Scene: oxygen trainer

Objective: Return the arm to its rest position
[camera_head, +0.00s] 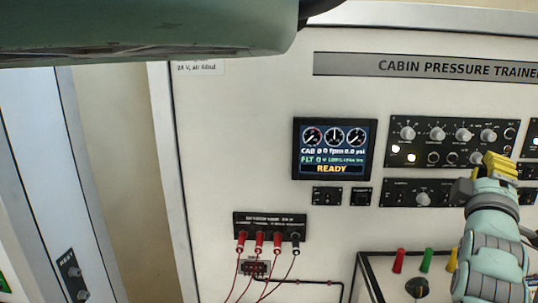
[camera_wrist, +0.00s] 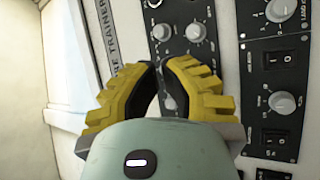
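My gripper (camera_head: 500,165) with yellow ribbed fingers is at the right of the head view, in front of the trainer's control panel (camera_head: 418,128). In the wrist view my gripper (camera_wrist: 159,65) has its fingertips close together, with a narrow gap between them. Part of the panel and a small knob (camera_wrist: 168,101) show through the gap. I see nothing held. My arm (camera_head: 490,250) comes up from the lower right. The gripper hides part of the panel in the head view, and I cannot tell its exact distance from the panel.
A display (camera_head: 334,149) reading READY is left of the panel. Below it, a terminal block (camera_head: 270,232) has red and black plugs with hanging cables. Red, green and yellow handles (camera_head: 427,260) stand near my arm. A light blue door (camera_head: 45,180) is at left.

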